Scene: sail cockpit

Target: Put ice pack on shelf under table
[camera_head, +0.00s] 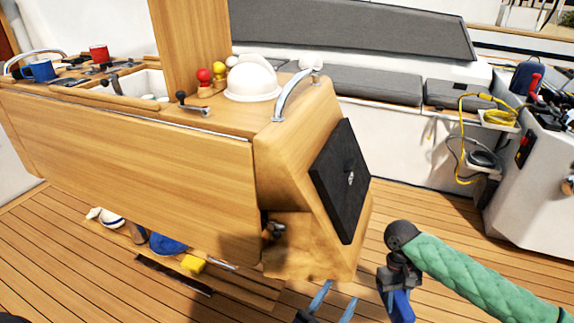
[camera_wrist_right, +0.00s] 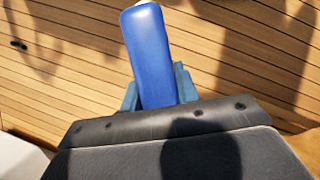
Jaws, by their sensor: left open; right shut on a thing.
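The ice pack (camera_wrist_right: 150,55) is a smooth, rounded blue block. In the right wrist view it stands out between the blue-grey fingers of my right gripper (camera_wrist_right: 158,92), which is shut on it. In the head view the blue ice pack (camera_head: 400,308) shows at the bottom edge, below the dark right wrist, partly cut off. My left gripper (camera_head: 334,303) is open and empty at the bottom edge, left of the ice pack. The wooden table (camera_head: 130,145) stands to the left. The low shelf (camera_head: 255,290) beneath it is partly hidden by the hanging table leaf.
Under the table lie a blue round thing (camera_head: 168,244), a yellow block (camera_head: 193,264) and a white-and-blue item (camera_head: 106,217). A black panel (camera_head: 341,180) covers the table's end. A white kettle-like dome (camera_head: 252,78) stands on top. Deck floor is clear right of the table.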

